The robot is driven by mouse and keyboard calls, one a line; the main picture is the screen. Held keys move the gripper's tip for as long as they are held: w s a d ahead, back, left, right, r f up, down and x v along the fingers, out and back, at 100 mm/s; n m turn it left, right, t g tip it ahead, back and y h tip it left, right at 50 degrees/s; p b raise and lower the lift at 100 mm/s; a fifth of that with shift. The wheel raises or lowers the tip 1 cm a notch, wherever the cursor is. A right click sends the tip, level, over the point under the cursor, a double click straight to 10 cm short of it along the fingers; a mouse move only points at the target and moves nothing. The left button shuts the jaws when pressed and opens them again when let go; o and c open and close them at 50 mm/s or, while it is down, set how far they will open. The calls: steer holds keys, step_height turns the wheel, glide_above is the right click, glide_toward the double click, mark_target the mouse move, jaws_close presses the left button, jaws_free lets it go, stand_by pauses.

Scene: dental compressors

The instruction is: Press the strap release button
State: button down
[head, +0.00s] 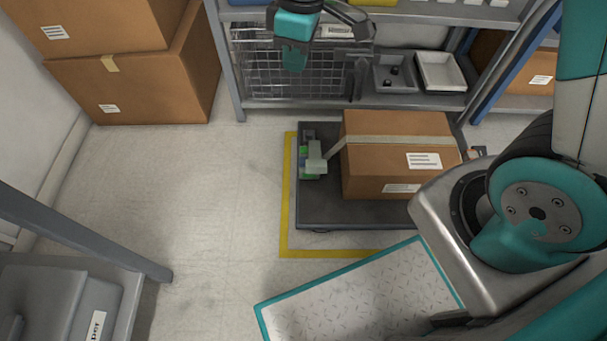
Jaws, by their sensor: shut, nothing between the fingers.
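A small strap device (316,160) with a pale grey lever-like part and green parts sits at the left edge of a dark platform (345,215). A pale strap (395,140) runs from it over a brown cardboard box (390,168) on the platform. The green part (308,172) is small, and I cannot tell which piece is the release button. My teal gripper (294,62) is at the top of the head view, shut and empty. It appears above and apart from the device, in front of the shelf.
A grey shelf (350,102) with a wire basket (280,70) and trays (440,72) stands behind. Large cartons (130,85) are stacked at the upper left. A grey bench (70,290) is at the lower left. The floor left of the yellow line (286,200) is clear.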

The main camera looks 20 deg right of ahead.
mark_target(302, 160)
steer(key=w+d+f+n+h+b, duration=0.1)
steer(key=w+f+b, duration=0.1)
steer(key=f+b, duration=0.4)
steer(key=w+d+f+n+b, duration=0.1)
steer(key=w+f+b, duration=0.2)
steer(key=f, duration=1.4)
steer(key=w+d+f+n+h+b, duration=0.1)
steer(key=w+f+b, duration=0.1)
steer(key=f+b, duration=0.7)
step_height(302, 160, down, 3)
steer(key=shift+w+f+h, duration=0.1)
steer(key=shift+w+h, duration=0.2)
steer(key=shift+w, duration=0.1)
steer(key=f+b, duration=0.4)
steer(key=b, duration=0.1)
steer(key=f+b, duration=0.2)
steer(key=f, duration=0.1)
steer(key=shift+s+d+b, duration=0.15)
steer(key=shift+d+b, duration=0.2)
